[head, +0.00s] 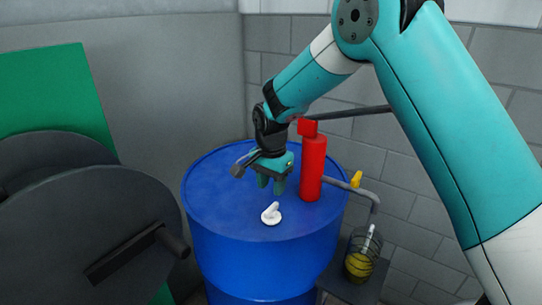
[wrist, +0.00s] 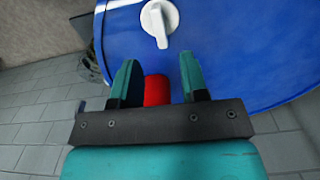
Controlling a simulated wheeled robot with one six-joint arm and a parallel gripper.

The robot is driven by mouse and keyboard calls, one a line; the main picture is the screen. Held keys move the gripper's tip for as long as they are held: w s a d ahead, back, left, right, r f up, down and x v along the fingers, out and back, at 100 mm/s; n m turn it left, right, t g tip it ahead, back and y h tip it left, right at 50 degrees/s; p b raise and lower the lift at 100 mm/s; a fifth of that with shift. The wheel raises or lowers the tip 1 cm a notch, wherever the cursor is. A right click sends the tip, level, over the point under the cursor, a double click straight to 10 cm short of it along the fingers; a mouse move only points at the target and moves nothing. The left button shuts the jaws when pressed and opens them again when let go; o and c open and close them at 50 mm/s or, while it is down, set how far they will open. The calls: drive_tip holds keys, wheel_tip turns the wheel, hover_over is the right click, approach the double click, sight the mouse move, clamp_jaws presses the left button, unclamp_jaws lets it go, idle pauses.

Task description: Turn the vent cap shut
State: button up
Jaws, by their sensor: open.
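The white vent cap (head: 271,214) sits on top of the blue drum (head: 225,205), with its raised handle bar pointing up and to the right in the head view. In the wrist view the cap (wrist: 159,18) is at the top edge, partly cut off, with its bar pointing down the picture. My gripper (head: 271,185) hangs above the drum top, fingers down, behind the cap in the head view. Its two teal fingers (wrist: 155,80) are apart with no cap between them. A red cylinder shows beyond the gap between them.
A red pump (head: 312,168) stands upright on the drum right beside my gripper, with a grey pipe (head: 352,188) and yellow tap (head: 356,179). A jar with yellow contents (head: 359,266) is at lower right. Dark round discs (head: 85,225) fill the left.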

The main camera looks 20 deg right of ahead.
wheel_tip(320, 180, up, 10)
drive_tip(key=shift+b, duration=0.3)
drive_tip(key=s+a+r+n+y, duration=0.2)
drive_tip(key=s+n, duration=0.7)
drive_tip(key=s, duration=0.6)
drive_tip(key=s+a+r+n+y, duration=0.2)
drive_tip(key=s+n, duration=0.7)
drive_tip(key=s, duration=0.7)
drive_tip(key=shift+a, duration=0.25)
drive_tip(key=shift+r, duration=0.1)
